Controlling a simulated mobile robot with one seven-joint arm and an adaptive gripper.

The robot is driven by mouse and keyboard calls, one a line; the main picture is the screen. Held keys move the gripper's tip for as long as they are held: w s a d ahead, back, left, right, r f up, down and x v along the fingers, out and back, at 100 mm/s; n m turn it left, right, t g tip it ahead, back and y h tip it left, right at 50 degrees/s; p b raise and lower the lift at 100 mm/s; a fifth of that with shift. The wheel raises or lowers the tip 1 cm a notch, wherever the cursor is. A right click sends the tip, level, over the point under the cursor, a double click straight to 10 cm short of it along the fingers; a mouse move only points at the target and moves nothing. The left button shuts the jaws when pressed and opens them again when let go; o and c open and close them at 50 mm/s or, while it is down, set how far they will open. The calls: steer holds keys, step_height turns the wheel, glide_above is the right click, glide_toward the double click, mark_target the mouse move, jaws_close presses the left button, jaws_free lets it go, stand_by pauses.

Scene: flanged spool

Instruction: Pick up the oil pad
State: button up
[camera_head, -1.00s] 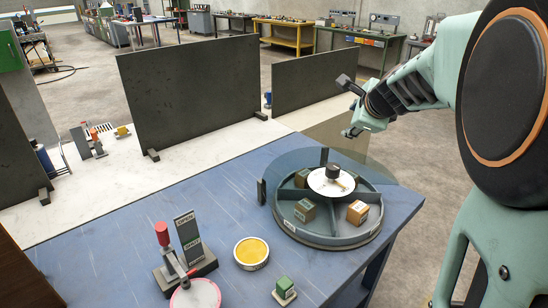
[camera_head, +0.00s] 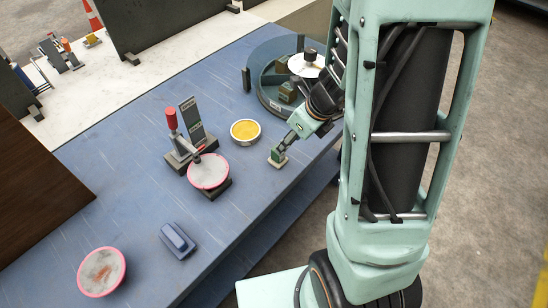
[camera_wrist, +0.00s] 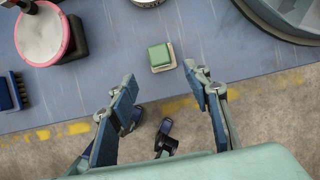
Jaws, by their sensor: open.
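A small green block on a pale square base, which I take for the oil pad (camera_head: 277,156), stands on the blue table near its right edge. In the wrist view the oil pad (camera_wrist: 161,56) lies beyond my fingertips, roughly centred between them, and nothing touches it. My gripper (camera_wrist: 159,78) is open and empty, with a finger to each side. In the head view my gripper (camera_head: 287,147) is right by the pad, partly in front of it. My arm hides part of the table's right side.
A round tin with yellow contents (camera_head: 245,130) stands close behind the pad. A round divided tray (camera_head: 262,92) is farther back. A toggle clamp stand (camera_head: 182,148) with a pink-rimmed disc (camera_head: 208,171) is left. A blue brush (camera_head: 178,240) and another pink-rimmed disc (camera_head: 102,271) lie nearer.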

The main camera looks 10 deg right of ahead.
steer(key=shift+w+b+x, duration=0.15)
steer(key=shift+b+x, duration=0.5)
steer(key=shift+x, duration=1.65)
steer(key=shift+w+b+x, duration=0.15)
steer(key=shift+b+x, duration=0.45)
steer(key=shift+x, duration=1.7)
steer(key=shift+a+r, duration=0.15)
steer(key=shift+r, duration=0.05)
jaws_close()
steer(key=shift+r, duration=0.1)
